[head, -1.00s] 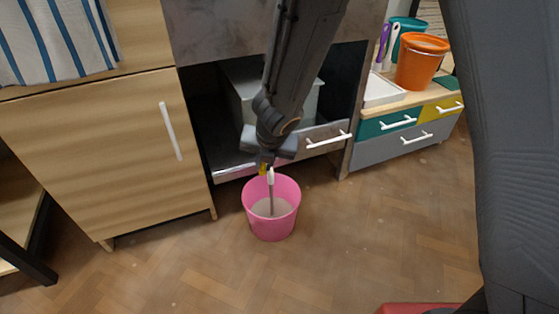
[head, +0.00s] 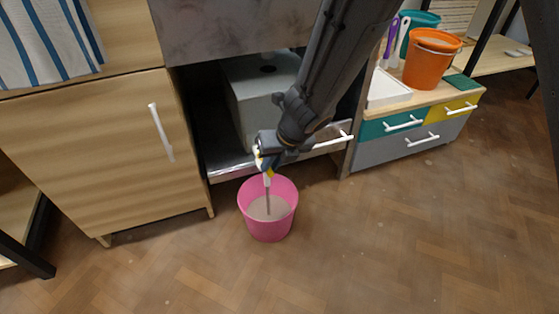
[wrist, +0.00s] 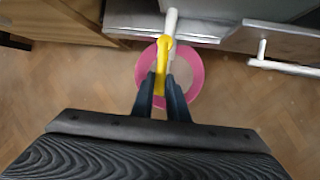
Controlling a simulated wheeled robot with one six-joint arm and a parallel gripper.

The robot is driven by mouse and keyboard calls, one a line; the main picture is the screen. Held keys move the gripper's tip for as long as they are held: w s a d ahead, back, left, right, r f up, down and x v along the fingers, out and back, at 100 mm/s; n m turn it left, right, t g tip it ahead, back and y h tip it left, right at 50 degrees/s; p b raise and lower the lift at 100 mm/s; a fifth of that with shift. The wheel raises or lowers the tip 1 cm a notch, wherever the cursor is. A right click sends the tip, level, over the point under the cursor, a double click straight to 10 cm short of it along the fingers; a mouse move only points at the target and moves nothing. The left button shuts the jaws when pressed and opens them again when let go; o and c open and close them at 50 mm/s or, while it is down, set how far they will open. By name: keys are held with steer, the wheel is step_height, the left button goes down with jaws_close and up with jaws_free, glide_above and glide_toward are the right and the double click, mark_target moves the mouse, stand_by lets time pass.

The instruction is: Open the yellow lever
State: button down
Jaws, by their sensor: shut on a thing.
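In the wrist view, a yellow lever (wrist: 162,62) lies between the two fingertips of my gripper (wrist: 164,88), which is shut on it. The lever runs lengthwise away from my gripper, beside a white piece that looks like a spout (wrist: 170,24). In the head view, my gripper (head: 265,158) is low in front of the open grey cabinet, just above the pink bucket, and largely hides the lever. A thin stream (head: 267,200) drops from there into the pink bucket (head: 268,225), which holds pale liquid.
A grey box (head: 258,95) stands inside the cabinet behind my arm. A white handle (head: 335,142) sticks out to the right of my gripper. A wooden cabinet (head: 110,150) stands left, drawers (head: 410,150) right. The floor in front is clear.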

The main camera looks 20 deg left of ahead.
steer(key=shift+w, duration=0.15)
steer(key=c, duration=1.7)
jaws_free()
steer(key=shift+c, duration=0.2)
steer(key=shift+r, duration=0.1)
steer(key=p+v, duration=0.5)
steer(key=v, duration=0.2)
steer(key=shift+d+r, duration=0.25)
